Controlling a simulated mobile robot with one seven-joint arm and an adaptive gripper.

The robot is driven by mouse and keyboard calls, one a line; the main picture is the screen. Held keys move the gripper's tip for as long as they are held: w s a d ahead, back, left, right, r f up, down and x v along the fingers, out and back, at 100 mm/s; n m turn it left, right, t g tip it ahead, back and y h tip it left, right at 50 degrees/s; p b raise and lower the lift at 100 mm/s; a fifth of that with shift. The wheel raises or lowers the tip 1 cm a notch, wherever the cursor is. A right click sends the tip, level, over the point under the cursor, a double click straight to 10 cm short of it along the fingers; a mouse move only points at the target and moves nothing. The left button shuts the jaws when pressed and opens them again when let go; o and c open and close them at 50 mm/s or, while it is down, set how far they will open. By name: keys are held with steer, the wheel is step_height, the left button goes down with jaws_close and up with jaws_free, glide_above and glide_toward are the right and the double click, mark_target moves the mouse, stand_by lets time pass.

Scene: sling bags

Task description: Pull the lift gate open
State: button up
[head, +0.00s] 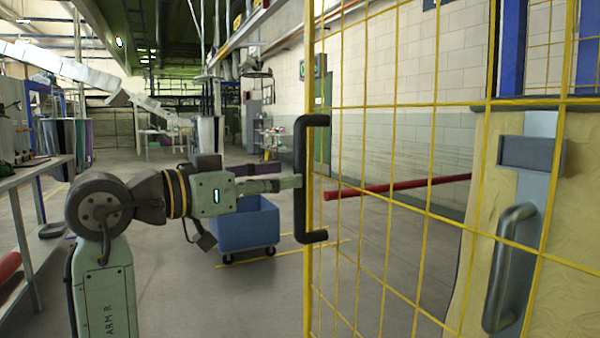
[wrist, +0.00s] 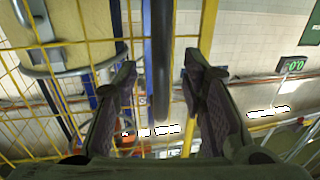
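The lift gate is a yellow wire-mesh panel with an upright yellow edge post (head: 309,70); it looks closed or nearly so, but I cannot tell exactly. A black C-shaped pull handle (head: 300,215) stands upright on that edge. My gripper (head: 286,183) reaches level from the left to the middle of the handle. In the wrist view my gripper (wrist: 160,75) has its two fingers apart, with the black handle bar (wrist: 161,50) between them. Gaps show on both sides of the bar, so the fingers are not closed on it. The yellow post (wrist: 208,25) also shows there.
Behind the mesh at right is a pale yellow panel (head: 480,200) with a grey metal handle (head: 508,265). A red bar (head: 400,186) runs behind the mesh. A blue wheeled bin (head: 245,226) stands beyond my arm. A bench (head: 35,172) lines the left; floor between is open.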

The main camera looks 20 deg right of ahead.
steer(key=x, duration=0.5)
jaws_close()
stand_by(0.5)
stand_by(0.4)
